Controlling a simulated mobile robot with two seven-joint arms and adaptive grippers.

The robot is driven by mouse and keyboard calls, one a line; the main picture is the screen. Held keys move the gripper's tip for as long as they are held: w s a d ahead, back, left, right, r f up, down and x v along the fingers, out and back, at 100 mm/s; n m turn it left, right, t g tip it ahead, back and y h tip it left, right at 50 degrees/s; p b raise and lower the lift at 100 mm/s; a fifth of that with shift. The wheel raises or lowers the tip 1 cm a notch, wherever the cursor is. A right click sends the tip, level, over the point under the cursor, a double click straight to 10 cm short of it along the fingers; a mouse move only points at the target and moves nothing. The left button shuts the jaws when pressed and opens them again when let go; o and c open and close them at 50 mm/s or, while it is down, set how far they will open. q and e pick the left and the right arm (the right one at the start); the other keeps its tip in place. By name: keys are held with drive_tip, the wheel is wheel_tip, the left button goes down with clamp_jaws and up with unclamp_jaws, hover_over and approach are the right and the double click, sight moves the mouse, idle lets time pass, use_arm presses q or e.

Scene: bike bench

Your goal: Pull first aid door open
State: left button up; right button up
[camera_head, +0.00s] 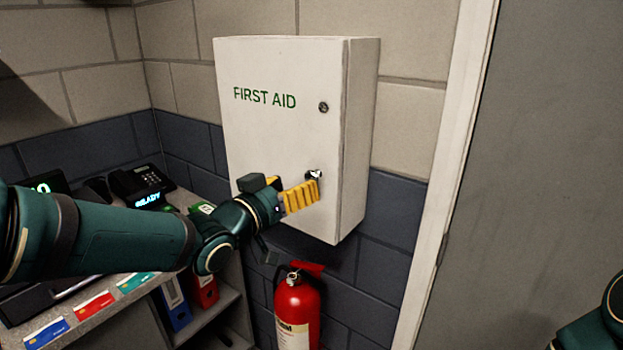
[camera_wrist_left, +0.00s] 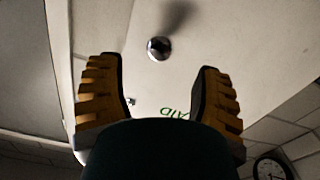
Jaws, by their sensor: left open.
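The white first aid cabinet (camera_head: 280,140) hangs on the wall with its door shut flat. A small round metal knob (camera_head: 313,175) sits on the lower right of the door, and a round lock (camera_head: 323,106) sits above it. My left gripper (camera_head: 315,185), with yellow ribbed fingers, is at the knob and partly covers it. In the left wrist view the fingers are open, and the knob (camera_wrist_left: 158,48) shows ahead between the lines of the two fingers, with no contact visible. My right gripper is out of view; only part of that arm shows at lower right.
A red fire extinguisher (camera_head: 298,308) stands below the cabinet. A counter with a phone (camera_head: 143,184), coloured cards (camera_head: 94,305) and shelved binders (camera_head: 176,302) is at left. A white door frame (camera_head: 446,170) and grey panel (camera_head: 540,170) are at right.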

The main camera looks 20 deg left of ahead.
sight(309, 178)
use_arm(q)
drive_tip(key=x, duration=0.6)
clamp_jaws()
